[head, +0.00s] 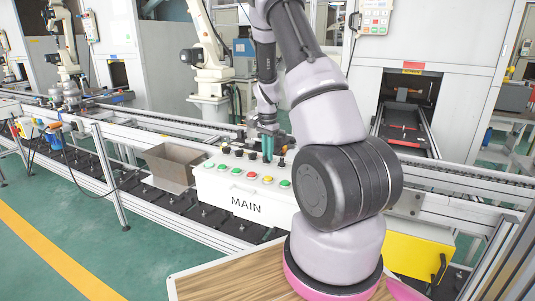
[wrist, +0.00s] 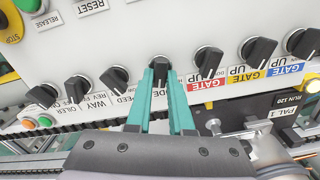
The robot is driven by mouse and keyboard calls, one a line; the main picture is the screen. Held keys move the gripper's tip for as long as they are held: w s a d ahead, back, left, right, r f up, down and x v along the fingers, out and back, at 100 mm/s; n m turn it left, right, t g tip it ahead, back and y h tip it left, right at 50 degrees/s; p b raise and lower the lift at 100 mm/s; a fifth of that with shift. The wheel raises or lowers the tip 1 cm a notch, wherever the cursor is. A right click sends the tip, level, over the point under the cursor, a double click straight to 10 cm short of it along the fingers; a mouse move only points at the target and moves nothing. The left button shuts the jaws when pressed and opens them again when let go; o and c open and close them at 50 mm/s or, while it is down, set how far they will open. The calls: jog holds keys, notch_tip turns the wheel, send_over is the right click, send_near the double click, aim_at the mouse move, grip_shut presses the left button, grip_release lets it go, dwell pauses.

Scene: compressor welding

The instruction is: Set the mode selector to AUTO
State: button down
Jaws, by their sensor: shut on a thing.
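A white control box marked MAIN (head: 235,190) has a row of black selector knobs along its top. My gripper (head: 267,150) is at this row, reaching over from behind. In the wrist view its teal fingers (wrist: 160,75) are closed on one black selector knob (wrist: 158,64), near the middle of the row.
More knobs line both sides of the held one, close to the fingers. Coloured push buttons (head: 268,179) run along the box front. A yellow box (head: 415,255) is at lower right.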

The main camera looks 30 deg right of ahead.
jog(key=shift+m, duration=0.5)
jog(key=c, duration=0.8)
grip_release()
notch_tip(320, 180, up, 11)
jog(key=shift+f, duration=0.1)
